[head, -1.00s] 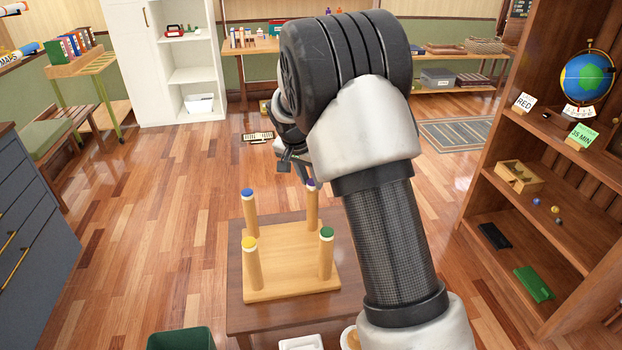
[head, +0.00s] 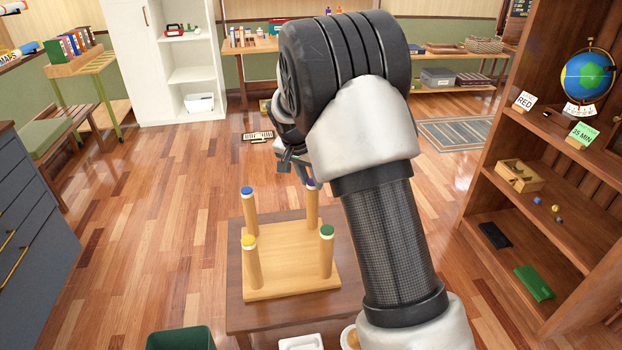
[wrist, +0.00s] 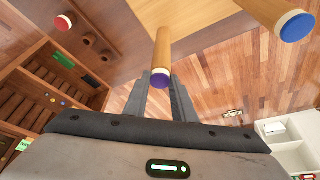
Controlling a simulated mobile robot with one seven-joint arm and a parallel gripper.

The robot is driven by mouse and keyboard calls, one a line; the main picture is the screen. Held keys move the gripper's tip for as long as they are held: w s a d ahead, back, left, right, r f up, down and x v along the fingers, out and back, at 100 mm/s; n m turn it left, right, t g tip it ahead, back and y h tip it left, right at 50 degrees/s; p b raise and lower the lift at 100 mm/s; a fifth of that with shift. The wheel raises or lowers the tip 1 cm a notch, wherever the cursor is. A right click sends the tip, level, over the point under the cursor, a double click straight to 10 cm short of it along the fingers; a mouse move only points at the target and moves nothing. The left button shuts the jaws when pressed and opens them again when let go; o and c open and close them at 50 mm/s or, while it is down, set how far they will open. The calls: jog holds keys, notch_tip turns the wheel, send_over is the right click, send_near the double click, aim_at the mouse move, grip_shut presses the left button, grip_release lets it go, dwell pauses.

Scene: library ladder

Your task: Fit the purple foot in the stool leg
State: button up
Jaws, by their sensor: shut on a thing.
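The wooden stool (head: 285,278) lies upside down on a low brown table, its legs pointing up. The purple foot (wrist: 160,80) is at the end of the far right leg (head: 312,210), lined up with it in the wrist view. I cannot tell whether it is fully seated. My gripper (wrist: 159,76) is shut on the purple foot, one finger on each side. In the head view my arm hides part of the gripper. The other legs carry a blue foot (head: 247,190), a yellow foot (head: 249,241) and a green foot (head: 326,231).
A red round piece (wrist: 62,23) shows in the wrist view. An open bookcase (head: 540,200) stands at right, a grey cabinet (head: 35,235) at left.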

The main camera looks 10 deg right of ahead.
jog(key=shift+f, duration=0.15)
jog(key=o, duration=1.6)
jog(key=shift+c, duration=0.2)
jog(key=shift+r+p, duration=1.65)
jog(key=shift+r, duration=1.4)
